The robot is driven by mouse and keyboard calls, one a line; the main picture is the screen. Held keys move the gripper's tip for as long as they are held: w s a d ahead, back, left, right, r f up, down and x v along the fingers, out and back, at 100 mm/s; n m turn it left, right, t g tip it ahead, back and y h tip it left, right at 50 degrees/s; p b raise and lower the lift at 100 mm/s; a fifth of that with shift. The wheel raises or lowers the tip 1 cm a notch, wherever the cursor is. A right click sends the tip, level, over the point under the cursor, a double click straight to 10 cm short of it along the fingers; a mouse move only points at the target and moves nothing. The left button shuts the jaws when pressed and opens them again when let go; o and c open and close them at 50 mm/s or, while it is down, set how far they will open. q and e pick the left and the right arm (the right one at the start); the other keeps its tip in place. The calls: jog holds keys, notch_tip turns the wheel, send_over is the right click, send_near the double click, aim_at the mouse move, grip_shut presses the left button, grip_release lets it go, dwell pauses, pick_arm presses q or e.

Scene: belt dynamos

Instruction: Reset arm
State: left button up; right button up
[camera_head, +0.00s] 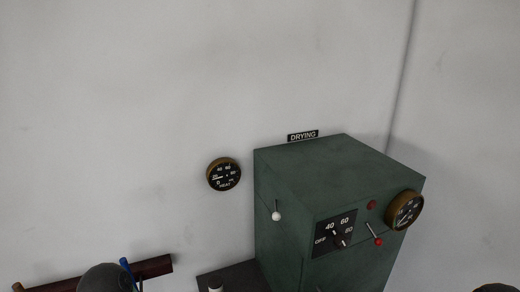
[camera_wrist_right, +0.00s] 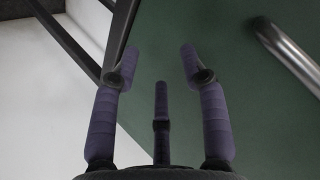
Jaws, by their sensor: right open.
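My right gripper (camera_wrist_right: 159,55) shows in the right wrist view. Its purple fingers are spread apart with nothing between them. Behind them is a dark green surface (camera_wrist_right: 250,110), and I cannot tell how far away it is. My left gripper is not in the head view, and the right gripper does not show there either.
A green control box (camera_head: 283,190) has a knob dial (camera_head: 336,235), a red-tipped lever (camera_head: 374,233), a white-tipped lever (camera_head: 277,208) and a brass gauge (camera_head: 404,210). Another gauge (camera_head: 223,174) is on the wall. A metal bar (camera_wrist_right: 288,52) shows in the wrist view.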

jog(key=s+a+f+m+g+y, duration=0.1)
jog(key=s+a+f+g, duration=0.4)
jog(key=s+a+f, duration=0.45)
jog(key=s+a+f+g, duration=0.4)
jog(key=s+a+g, duration=0.15)
jog(key=s, duration=0.75)
notch_tip(320, 180, down, 14)
jog(key=w+a+n+b, duration=0.1)
jog(key=a+b, duration=0.1)
jog(key=b, duration=1.3)
jog(key=shift+w+r, duration=0.15)
jog(key=shift+r, duration=0.05)
